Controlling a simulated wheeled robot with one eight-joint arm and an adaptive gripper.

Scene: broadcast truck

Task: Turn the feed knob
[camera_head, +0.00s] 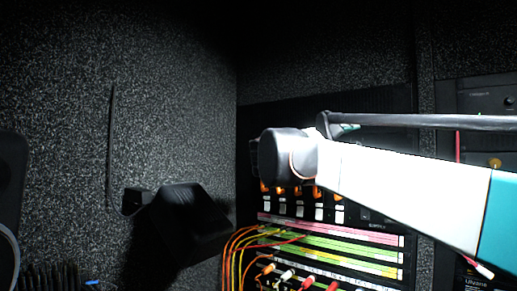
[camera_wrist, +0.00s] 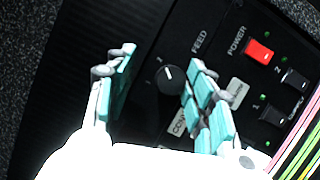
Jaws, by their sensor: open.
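The feed knob (camera_wrist: 169,80) is a round black knob with a white pointer line on a dark panel, beside the printed word FEED, in the wrist view. My gripper (camera_wrist: 160,65) is open, with one teal-padded finger to the left of the knob and the other to its right. The knob appears between the fingers, and neither finger visibly touches it. In the head view my gripper (camera_head: 256,158) faces the equipment rack, and my arm hides the knob there.
A red power switch (camera_wrist: 259,51) and black switches (camera_wrist: 294,79) sit right of the knob. Below the panel are patch strips (camera_head: 330,232) with several orange and yellow cables (camera_head: 238,250). A black holder (camera_head: 190,222) is on the left wall.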

